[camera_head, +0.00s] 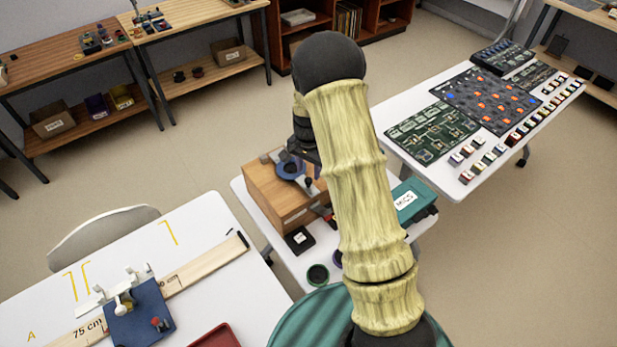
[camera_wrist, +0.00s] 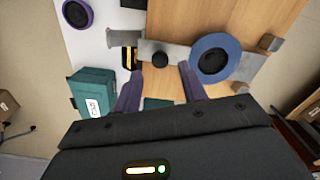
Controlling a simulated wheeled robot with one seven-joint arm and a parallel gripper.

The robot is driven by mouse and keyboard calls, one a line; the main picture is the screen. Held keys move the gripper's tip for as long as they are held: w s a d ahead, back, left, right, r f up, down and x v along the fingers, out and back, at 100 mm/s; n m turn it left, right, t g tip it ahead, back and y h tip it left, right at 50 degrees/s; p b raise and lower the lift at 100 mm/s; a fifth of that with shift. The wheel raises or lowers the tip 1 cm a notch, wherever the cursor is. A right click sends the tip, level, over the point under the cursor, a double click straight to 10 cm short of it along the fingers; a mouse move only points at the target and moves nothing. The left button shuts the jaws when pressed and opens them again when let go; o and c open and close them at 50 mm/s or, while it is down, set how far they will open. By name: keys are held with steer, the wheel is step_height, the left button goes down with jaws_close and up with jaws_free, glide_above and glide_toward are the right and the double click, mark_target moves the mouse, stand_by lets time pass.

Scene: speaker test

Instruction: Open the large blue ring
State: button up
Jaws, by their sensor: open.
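The large blue ring (camera_wrist: 232,49) lies around a black round piece (camera_wrist: 212,61) on the wooden box (camera_wrist: 262,14) in the wrist view. In the head view the ring (camera_head: 285,172) shows on the box (camera_head: 285,207), partly covered by my arm. A grey bar with a black knob (camera_wrist: 160,59) lies left of the ring. My gripper (camera_wrist: 160,69) is open above the box, one purple finger on each side of the knob, the right finger close to the ring's left edge. Whether the fingers touch anything cannot be told.
A teal box (camera_head: 410,200) stands right of the wooden box on a white table. A smaller purple ring (camera_wrist: 76,13) lies on the table in the wrist view. A table with boards (camera_head: 435,130) is at the right, another with a wooden ruler (camera_head: 205,268) at the left.

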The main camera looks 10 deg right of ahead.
mark_target(308, 180)
steer(key=shift+f+p, duration=0.5)
steer(key=shift+f, duration=2.3)
jaws_close()
